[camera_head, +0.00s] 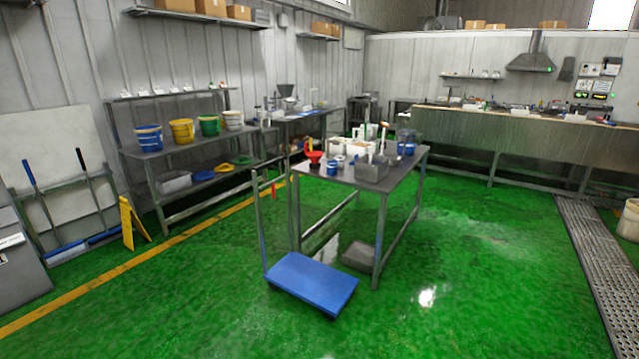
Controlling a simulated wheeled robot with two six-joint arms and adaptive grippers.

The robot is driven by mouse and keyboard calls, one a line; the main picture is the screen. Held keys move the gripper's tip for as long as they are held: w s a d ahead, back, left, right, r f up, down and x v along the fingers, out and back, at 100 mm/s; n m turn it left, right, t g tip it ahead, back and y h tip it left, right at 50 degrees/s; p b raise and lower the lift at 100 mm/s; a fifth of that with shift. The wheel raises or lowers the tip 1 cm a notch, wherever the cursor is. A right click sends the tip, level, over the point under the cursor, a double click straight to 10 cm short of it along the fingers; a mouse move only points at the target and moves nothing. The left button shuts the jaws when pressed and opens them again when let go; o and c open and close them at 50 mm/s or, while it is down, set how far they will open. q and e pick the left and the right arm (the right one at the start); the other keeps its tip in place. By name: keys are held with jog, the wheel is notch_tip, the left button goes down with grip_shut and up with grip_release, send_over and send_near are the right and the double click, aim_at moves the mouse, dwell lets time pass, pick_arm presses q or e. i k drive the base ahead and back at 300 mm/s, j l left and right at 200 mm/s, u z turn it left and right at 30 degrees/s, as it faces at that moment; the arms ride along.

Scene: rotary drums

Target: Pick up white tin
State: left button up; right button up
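A metal work table (405,178) stands in the middle of the room, crowded with small items. A small whitish round container (340,161) is among them, beside a small blue container (332,169); it is too small to tell surely whether it is the white tin. A red funnel (315,157), a grey metal bin (371,169) and a blue bucket (406,147) are on the same table. A white bucket (233,121) stands on the left shelf. Neither of my grippers is in view.
A blue platform trolley (312,282) stands on the green floor before the table. A grey bin (358,256) is under the table. A yellow floor sign (132,223) stands left. A floor grate (595,260) runs along the right. Open floor lies right of the table.

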aim_at(339, 163)
jog(key=i+j+u, duration=0.2)
jog(key=i, duration=0.3)
jog(key=i+u, duration=0.25)
jog(key=i, duration=0.3)
jog(key=i+u, duration=0.2)
jog(key=i, duration=0.3)
jog(key=i+l+u, duration=0.2)
jog(key=i, duration=0.35)
jog(key=i+l+u, duration=0.2)
jog(key=i, duration=0.3)
jog(key=i+l+u, duration=0.25)
jog(key=i, duration=0.25)
